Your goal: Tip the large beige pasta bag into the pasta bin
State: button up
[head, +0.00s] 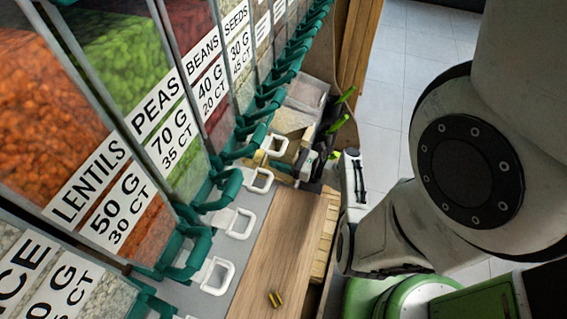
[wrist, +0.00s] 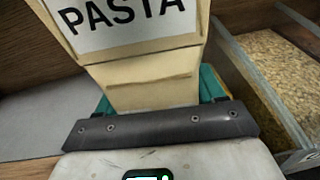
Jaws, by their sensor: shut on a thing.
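The large beige bag (wrist: 145,80) fills the upper middle of the wrist view, with a white label reading PASTA. My gripper (wrist: 160,96) is shut on the bag's near end; its teal fingers show at both sides of it. In the head view, a beige shape at the far end of the dispenser row appears to be the bag (head: 290,122), next to the end of my arm. An open bin (wrist: 268,62) with small tan pieces lies to the right in the wrist view. I cannot tell whether it is the pasta bin.
Dispensers (head: 160,125) labelled lentils, peas, beans and seeds line the left of the head view, with teal handles and white scoop handles (head: 216,275) below. A wooden board (head: 285,240) lies beside them, with a small yellow and dark item (head: 274,298) on it. Tiled floor (head: 400,65) is clear.

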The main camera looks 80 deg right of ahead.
jog(key=shift+a+n, duration=0.25)
jog(key=shift+n, duration=0.05)
jog(key=s, duration=0.7)
jog(key=shift+s+a, duration=0.4)
dwell(0.7)
